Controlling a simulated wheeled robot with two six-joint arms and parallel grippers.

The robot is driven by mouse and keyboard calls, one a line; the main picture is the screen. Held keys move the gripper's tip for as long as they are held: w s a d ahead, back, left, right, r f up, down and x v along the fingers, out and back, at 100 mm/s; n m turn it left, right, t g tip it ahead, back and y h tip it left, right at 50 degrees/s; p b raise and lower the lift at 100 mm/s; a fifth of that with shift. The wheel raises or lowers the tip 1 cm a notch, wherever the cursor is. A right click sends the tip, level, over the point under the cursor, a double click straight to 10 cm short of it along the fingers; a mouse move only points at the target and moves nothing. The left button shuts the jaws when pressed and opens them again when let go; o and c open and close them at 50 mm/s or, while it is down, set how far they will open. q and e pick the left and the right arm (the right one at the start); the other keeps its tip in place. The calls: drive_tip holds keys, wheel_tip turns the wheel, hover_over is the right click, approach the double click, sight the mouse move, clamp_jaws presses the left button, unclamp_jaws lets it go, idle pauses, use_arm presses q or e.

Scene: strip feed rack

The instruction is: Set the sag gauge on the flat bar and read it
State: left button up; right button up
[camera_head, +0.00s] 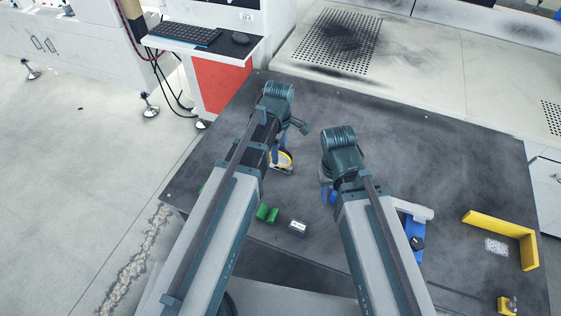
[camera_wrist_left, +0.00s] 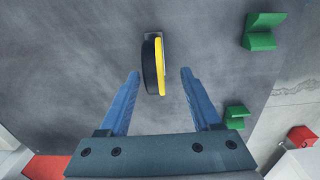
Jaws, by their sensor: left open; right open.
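A round gauge with a yellow rim (camera_head: 284,160) stands on the dark table; I take it for the sag gauge. In the left wrist view the gauge (camera_wrist_left: 161,66) appears edge-on, yellow on one side and black on the other. My left gripper (camera_head: 280,154) is open at the gauge. In the left wrist view, its blue fingertips (camera_wrist_left: 160,76) lie on either side of the gauge with gaps visible. My right gripper (camera_head: 329,196) is open above the table, partly hidden by its wrist. I cannot make out the flat bar; my arms hide part of the table.
Green blocks (camera_head: 267,214) lie near my left arm and show in the wrist view (camera_wrist_left: 262,32). A grey labelled block (camera_head: 298,228) is between my arms. The table's back middle is clear.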

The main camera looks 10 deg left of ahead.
sight(281, 158)
use_arm(q)
drive_tip(key=shift+w+d+f+b, duration=0.1)
drive_tip(key=shift+w+f+b, duration=0.1)
drive_tip(key=shift+f+b, duration=1.15)
drive_tip(key=shift+w+d+f+b, duration=0.1)
drive_tip(key=shift+w+f+b, duration=0.1)
drive_tip(key=shift+f+b, duration=1.1)
use_arm(e)
drive_tip(key=shift+f, duration=2.65)
drive_tip(key=shift+r, duration=0.1)
use_arm(q)
drive_tip(key=shift+r, duration=0.1)
clamp_jaws()
